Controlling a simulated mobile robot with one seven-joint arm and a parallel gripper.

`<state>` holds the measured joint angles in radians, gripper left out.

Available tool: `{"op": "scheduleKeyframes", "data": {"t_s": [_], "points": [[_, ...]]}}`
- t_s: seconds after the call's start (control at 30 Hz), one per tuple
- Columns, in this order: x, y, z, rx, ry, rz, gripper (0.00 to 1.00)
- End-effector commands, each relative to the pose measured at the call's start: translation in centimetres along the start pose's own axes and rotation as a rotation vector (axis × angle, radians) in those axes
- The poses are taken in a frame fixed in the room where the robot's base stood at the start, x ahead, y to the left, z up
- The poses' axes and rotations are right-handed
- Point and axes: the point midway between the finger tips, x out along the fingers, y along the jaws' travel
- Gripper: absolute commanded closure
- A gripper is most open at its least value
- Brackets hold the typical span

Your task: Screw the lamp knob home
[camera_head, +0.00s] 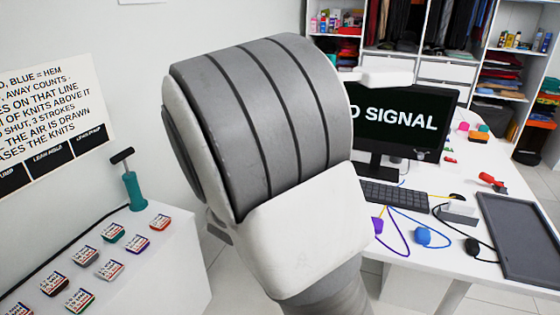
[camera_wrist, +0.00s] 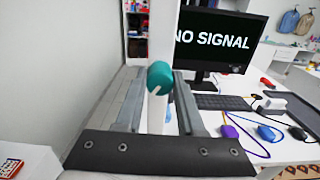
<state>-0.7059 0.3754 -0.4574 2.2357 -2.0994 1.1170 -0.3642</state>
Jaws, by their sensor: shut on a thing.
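A teal round knob (camera_wrist: 160,76) sits between the fingers of my gripper (camera_wrist: 157,86) in the wrist view, near their far ends. My gripper is shut on it. A white upright post (camera_wrist: 163,30) rises directly behind and above the knob, and a white strip continues below it. I cannot tell whether the knob's thread is seated in the post. In the head view my arm fills the middle and hides my gripper and the knob. A white bar-like piece (camera_head: 384,78) shows right of my arm; I cannot tell whether it belongs to the lamp.
A desk at right holds a monitor (camera_head: 400,118), keyboard (camera_head: 393,196), dark tray (camera_head: 518,238) and several cabled mice. A white cabinet (camera_head: 165,262) at left carries several small labelled blocks and a teal pump (camera_head: 134,190). Open shelving (camera_head: 440,70) stands behind.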

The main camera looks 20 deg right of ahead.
Motion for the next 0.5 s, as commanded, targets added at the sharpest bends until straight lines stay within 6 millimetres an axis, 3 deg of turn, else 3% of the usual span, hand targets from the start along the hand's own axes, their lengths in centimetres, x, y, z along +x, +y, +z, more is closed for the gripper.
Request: {"op": "scheduleKeyframes", "data": {"t_s": [0.5], "points": [[0.03, -0.04, -0.25, 0.174, 0.0, 0.0, 1.0]]}}
